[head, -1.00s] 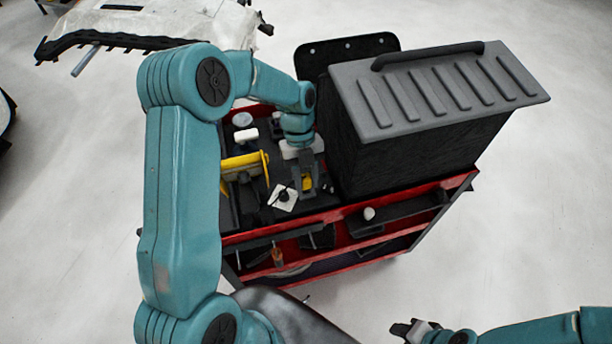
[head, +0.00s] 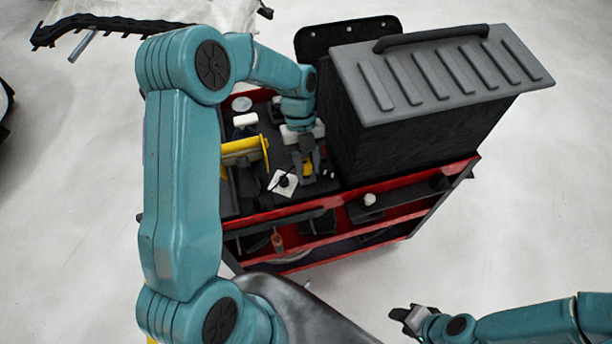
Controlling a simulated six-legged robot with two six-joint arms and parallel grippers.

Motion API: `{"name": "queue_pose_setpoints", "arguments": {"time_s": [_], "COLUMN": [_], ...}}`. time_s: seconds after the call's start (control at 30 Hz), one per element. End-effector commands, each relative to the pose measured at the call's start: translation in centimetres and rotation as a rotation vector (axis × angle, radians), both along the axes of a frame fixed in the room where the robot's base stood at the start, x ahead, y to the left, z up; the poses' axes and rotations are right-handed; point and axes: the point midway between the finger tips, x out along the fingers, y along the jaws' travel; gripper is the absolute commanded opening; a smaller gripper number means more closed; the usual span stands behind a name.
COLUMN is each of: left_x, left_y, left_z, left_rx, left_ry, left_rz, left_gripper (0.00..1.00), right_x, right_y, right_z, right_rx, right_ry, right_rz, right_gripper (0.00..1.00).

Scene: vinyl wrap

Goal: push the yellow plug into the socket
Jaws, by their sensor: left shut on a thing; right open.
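The yellow plug (head: 308,169) shows as a small yellow patch between the fingers of my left gripper (head: 306,172), which is shut on it. The gripper points down over the dark top of the red cart, close beside the large black box. A white square plate with a dark round piece (head: 283,182) lies just left of the gripper; I cannot tell whether this is the socket. The fingers hide the plug's lower end, so I cannot tell whether it touches anything. My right gripper (head: 404,318) is open and empty at the bottom right, away from the cart.
The black box with a grey ribbed lid (head: 440,75) fills the right side of the red cart (head: 345,212). A yellow-topped tool (head: 244,150) and a white item (head: 245,120) lie left of the gripper. Open floor surrounds the cart.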

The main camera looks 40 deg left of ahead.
Motion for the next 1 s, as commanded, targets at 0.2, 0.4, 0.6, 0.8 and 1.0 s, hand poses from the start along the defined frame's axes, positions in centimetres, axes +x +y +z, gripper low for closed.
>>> {"name": "queue_pose_setpoints", "arguments": {"time_s": [0.2,0.4,0.6,0.8,1.0], "left_x": [0.00,-0.04,-0.07,-0.08,-0.07], "left_y": [0.00,-0.01,-0.02,-0.03,-0.02], "left_z": [-0.09,-0.49,-0.80,-0.76,-0.84], "left_rx": [0.000,0.000,0.001,0.000,0.000], "left_ry": [0.000,0.000,-0.001,0.000,0.000], "left_rz": [0.000,0.000,0.000,0.000,0.000], "left_gripper": [0.03,0.03,0.03,0.03,0.03], "right_x": [0.01,0.00,0.00,0.00,0.00], "right_y": [0.00,0.00,0.00,0.00,0.00], "right_z": [-0.10,-0.54,-0.91,-0.87,-0.97], "right_rx": [0.000,0.000,0.000,0.000,0.000], "right_ry": [0.000,0.000,0.000,0.000,0.000], "right_rz": [0.000,0.000,0.000,0.000,0.000], "right_gripper": [0.43,0.43,0.43,0.43,0.43]}}
